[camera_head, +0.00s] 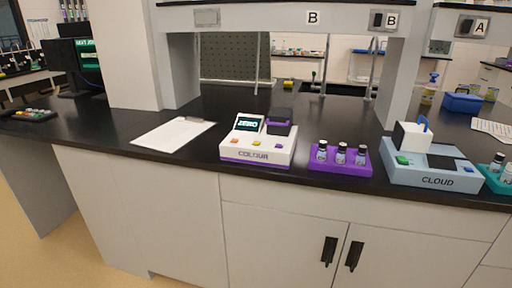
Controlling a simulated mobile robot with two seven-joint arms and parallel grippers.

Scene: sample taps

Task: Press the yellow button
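A white device with a purple base, marked COLOUR (230,150), stands near the front edge of the black bench. It has a tilted screen reading ZERO (247,124) and a dark raised block (279,121) on top. A small yellow button (257,146) sits on its sloping front, with other small coloured buttons beside it; their exact colours are hard to tell at this size. Neither of my grippers is in view.
A purple rack with three vials (340,168) stands right of the device. Farther right is a blue-grey device marked CLOUD (437,181) with a green button (402,160). A white clipboard (174,134) lies left. Shelf posts rise behind; the bench between is clear.

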